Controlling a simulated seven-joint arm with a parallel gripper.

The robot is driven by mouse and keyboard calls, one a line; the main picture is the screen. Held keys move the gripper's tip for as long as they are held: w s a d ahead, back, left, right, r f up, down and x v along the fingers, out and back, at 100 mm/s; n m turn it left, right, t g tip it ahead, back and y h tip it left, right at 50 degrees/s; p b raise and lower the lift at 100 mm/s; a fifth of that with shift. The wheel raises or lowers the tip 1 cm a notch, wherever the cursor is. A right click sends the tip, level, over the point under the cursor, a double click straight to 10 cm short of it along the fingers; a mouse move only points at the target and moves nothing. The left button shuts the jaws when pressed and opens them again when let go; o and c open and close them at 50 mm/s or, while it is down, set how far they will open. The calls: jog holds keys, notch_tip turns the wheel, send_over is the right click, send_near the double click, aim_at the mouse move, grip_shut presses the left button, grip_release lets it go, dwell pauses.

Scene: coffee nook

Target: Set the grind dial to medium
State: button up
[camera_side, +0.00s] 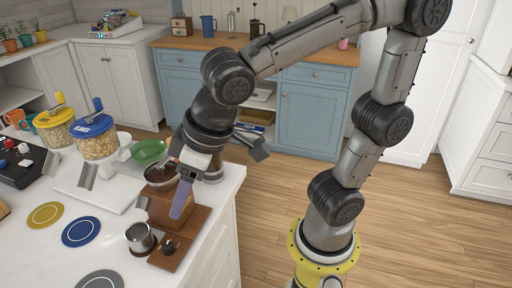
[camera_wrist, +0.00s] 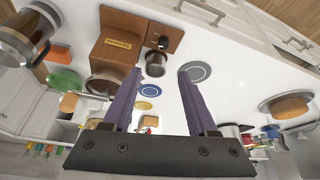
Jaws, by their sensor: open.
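The wooden coffee grinder (camera_side: 164,208) stands on a brown board near the counter's front edge, with a dark hopper on top; its box (camera_wrist: 113,50) bears a yellow label in the wrist view. A small black dial (camera_side: 169,247) sits on the front of the board; it also shows in the wrist view (camera_wrist: 163,42). Its setting is too small to read. My gripper (camera_side: 180,212) points down beside the grinder, above and behind the dial in the side view. In the wrist view its purple fingers (camera_wrist: 170,72) are apart with nothing gripped between them.
A steel cup (camera_side: 140,238) stands beside the dial. Yellow (camera_side: 45,215), blue (camera_side: 81,231) and grey (camera_side: 100,281) discs lie on the white counter. Open floor lies to the right.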

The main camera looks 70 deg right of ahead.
jog(key=d+r+m+t, duration=0.15)
jog(key=d+m, duration=0.25)
jog(key=d, duration=0.5)
jog(key=s+d+f+h, duration=0.1)
jog(key=s+d, duration=0.5)
jog(key=s, duration=0.1)
jog(key=shift+s+d+f, duration=0.2)
jog(key=shift+d+f, duration=0.05)
jog(key=shift+d, duration=0.15)
